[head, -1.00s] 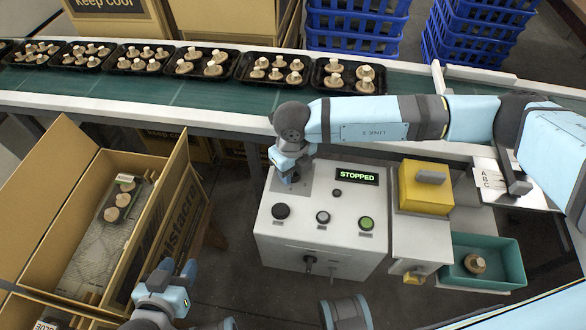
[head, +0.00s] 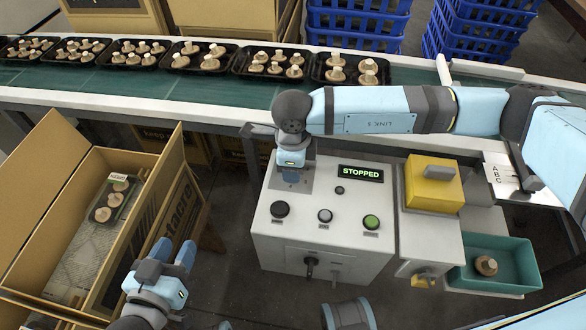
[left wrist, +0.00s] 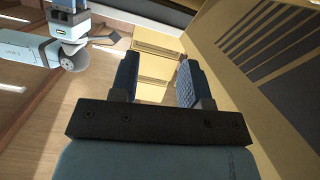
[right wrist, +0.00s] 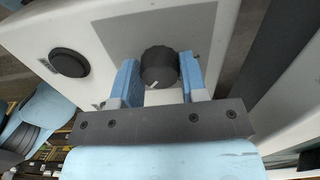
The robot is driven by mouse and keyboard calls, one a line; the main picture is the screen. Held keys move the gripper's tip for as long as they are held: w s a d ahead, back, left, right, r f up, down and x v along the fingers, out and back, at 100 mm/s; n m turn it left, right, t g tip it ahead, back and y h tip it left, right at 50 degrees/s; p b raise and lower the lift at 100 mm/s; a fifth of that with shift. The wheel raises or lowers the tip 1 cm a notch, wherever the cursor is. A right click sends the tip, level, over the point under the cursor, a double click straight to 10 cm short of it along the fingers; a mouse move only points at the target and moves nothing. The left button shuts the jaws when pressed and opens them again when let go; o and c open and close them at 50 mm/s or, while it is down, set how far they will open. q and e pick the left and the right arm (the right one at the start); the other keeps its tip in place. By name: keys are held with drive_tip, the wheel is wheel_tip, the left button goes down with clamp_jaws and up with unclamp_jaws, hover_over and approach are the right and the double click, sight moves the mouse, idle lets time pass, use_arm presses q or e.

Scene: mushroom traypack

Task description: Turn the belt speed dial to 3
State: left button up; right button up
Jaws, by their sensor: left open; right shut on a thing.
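The belt speed dial is a black knob with a white pointer line (right wrist: 158,68), on a grey plate of the control box. In the right wrist view my right gripper (right wrist: 158,80) has its blue fingers on both sides of the knob and is shut on it. In the head view my right gripper (head: 291,178) hides the dial on the box's top left. The control box (head: 320,250) has a display (head: 360,173) reading STOPPED. My left gripper (head: 172,256) is open and empty beside the cardboard box; it also shows in the left wrist view (left wrist: 155,75).
Open cardboard box (head: 28,262) holds a mushroom tray at the left. The conveyor (head: 190,92) carries several mushroom trays behind the control box. Black, grey and green buttons (head: 371,222) sit on the box front. A yellow device (head: 433,190) and teal bin (head: 520,262) stand to the right.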

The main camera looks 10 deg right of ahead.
use_arm(q)
drive_tip(key=shift+w+d+r+t+h+b, duration=0.15)
drive_tip(key=shift+d+r+t+h+b, duration=0.15)
drive_tip(key=shift+r, duration=0.4)
drive_tip(key=shift+w+d+r+t+h+b, duration=0.2)
drive_tip(key=shift+d+r+t+b, duration=0.15)
drive_tip(key=shift+r, duration=0.3)
use_arm(e)
drive_tip(key=shift+n, duration=1.3)
use_arm(q)
drive_tip(key=shift+r, duration=0.15)
use_arm(e)
drive_tip(key=o, duration=0.9)
drive_tip(key=shift+r, duration=0.15)
drive_tip(key=shift+r, duration=0.35)
use_arm(q)
drive_tip(key=shift+s+a+f+g+y+p, duration=0.25)
drive_tip(key=shift+a+f+g+y+p, duration=0.15)
drive_tip(key=shift+f, duration=0.45)
drive_tip(key=shift+s+a+f+g+y+p, duration=0.3)
drive_tip(key=shift+f+p, duration=0.25)
drive_tip(key=shift+f, duration=0.3)
drive_tip(key=shift+s+a+f+g+y+p, duration=0.15)
drive_tip(key=shift+a+f+g+y+p, duration=0.25)
drive_tip(key=shift+f, duration=0.45)
use_arm(e)
drive_tip(key=shift+r, duration=6.45)
